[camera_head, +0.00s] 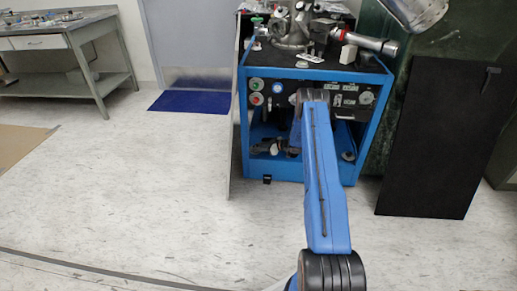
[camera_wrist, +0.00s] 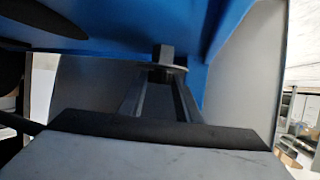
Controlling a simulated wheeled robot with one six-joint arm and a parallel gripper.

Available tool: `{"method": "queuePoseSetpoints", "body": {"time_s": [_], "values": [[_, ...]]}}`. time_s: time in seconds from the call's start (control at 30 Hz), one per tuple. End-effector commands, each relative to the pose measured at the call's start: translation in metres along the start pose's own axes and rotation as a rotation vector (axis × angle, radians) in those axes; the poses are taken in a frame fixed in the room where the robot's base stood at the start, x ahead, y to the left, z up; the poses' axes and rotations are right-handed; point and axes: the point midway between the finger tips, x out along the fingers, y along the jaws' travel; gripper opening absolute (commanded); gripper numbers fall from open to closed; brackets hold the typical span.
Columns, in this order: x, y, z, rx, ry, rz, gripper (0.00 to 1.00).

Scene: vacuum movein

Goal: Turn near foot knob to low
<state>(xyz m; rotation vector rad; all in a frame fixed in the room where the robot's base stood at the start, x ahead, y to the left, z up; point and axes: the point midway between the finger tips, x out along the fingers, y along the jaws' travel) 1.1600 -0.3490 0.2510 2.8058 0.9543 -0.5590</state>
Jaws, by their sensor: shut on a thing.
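The blue cart (camera_head: 366,130) stands ahead with a panel of gauges and dials. A small black foot (camera_head: 267,180) shows at its front left corner in the head view. In the wrist view a dark knob (camera_wrist: 164,52) with a flat disc under it sits against the blue frame. My gripper (camera_wrist: 166,76) reaches up to it with two long dark fingers, and the tips are shut at its disc. The knob's setting marks cannot be read.
Metal vacuum parts (camera_head: 292,32) lie on the cart's top. A thin upright panel (camera_head: 237,110) stands along its left side. A black board (camera_head: 432,140) leans at the right. A workbench (camera_head: 60,40) and a blue mat (camera_head: 188,101) are at the left. Open floor lies in front.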

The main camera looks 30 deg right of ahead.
Motion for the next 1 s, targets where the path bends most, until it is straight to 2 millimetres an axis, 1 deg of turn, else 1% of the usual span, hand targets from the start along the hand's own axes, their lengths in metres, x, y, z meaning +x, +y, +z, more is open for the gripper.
{"method": "queuePoseSetpoints", "body": {"time_s": [0.2, 0.67, 0.7, 1.0], "values": [[0.0000, 0.0011, 0.0004, -0.017, 0.000, -0.041, 0.08], [0.0001, 0.0013, -0.0003, -0.020, 0.001, -0.050, 0.08], [0.0001, 0.0013, -0.0003, -0.020, 0.001, -0.050, 0.38], [0.0000, 0.0013, -0.0008, -0.020, 0.001, -0.049, 0.38]]}}
